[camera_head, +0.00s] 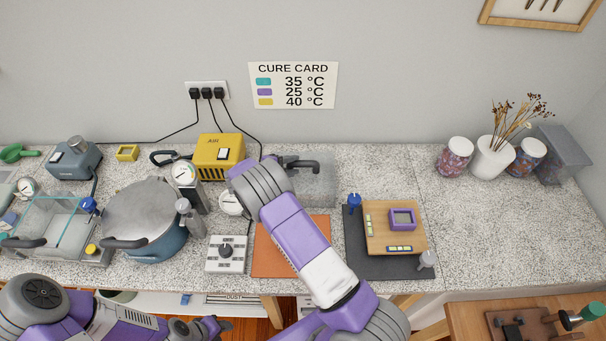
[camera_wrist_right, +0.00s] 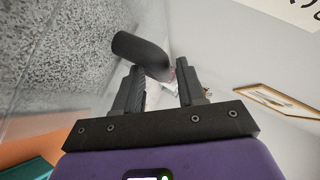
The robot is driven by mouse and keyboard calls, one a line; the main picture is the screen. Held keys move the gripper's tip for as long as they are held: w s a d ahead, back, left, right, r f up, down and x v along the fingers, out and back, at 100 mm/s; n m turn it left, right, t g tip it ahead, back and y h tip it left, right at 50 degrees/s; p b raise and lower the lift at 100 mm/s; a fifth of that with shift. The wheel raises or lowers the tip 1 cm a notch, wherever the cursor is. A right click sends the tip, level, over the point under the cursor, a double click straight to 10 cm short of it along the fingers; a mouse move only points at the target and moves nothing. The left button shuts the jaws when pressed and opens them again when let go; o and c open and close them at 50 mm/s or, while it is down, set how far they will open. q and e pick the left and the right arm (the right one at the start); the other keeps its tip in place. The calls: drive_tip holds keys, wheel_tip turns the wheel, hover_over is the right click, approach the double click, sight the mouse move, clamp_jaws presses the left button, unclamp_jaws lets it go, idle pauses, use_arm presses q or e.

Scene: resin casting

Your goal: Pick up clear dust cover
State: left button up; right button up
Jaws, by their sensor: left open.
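The clear dust cover (camera_head: 318,188) is a see-through box with a dark handle (camera_head: 304,164) on top, standing on the counter behind the orange mat. My right arm hides its left part. In the right wrist view the dark handle (camera_wrist_right: 140,52) lies at the fingertips. My right gripper (camera_wrist_right: 158,75) is open, with a gap between its fingers; I cannot tell how far the handle reaches between them. My left gripper (camera_head: 218,327) is open and empty low in front of the counter.
A yellow box (camera_head: 219,156) stands left of the cover, near a pressure pot (camera_head: 147,222). A dark mat (camera_head: 352,263) bears a wooden board (camera_head: 377,233) with a purple frame. Counter right of the mat is mostly clear.

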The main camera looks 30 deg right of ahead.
sight(295, 165)
drive_tip(key=shift+x, duration=1.6)
drive_tip(key=shift+c, duration=0.5)
clamp_jaws()
